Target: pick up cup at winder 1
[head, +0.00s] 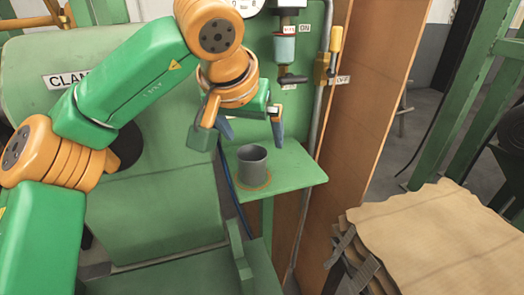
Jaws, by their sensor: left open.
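A dark grey cup (252,167) stands upright on a small green shelf (297,174) on the side of the green winder machine (160,205). An orange-brown ring shows on the shelf around the cup's base. My left gripper (252,138) is open, with its two blue-grey fingers pointing down. In the picture the fingertips lie just above the cup's rim, one to the left and one to the right. No contact with the cup shows. My right gripper is not in view.
A pipe with a yellow-handled valve (334,50) and a filter unit (285,50) rise behind the shelf. A brown upright panel (365,90) stands to its right. A stack of brown sheets (430,240) lies at lower right. The shelf's right part is bare.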

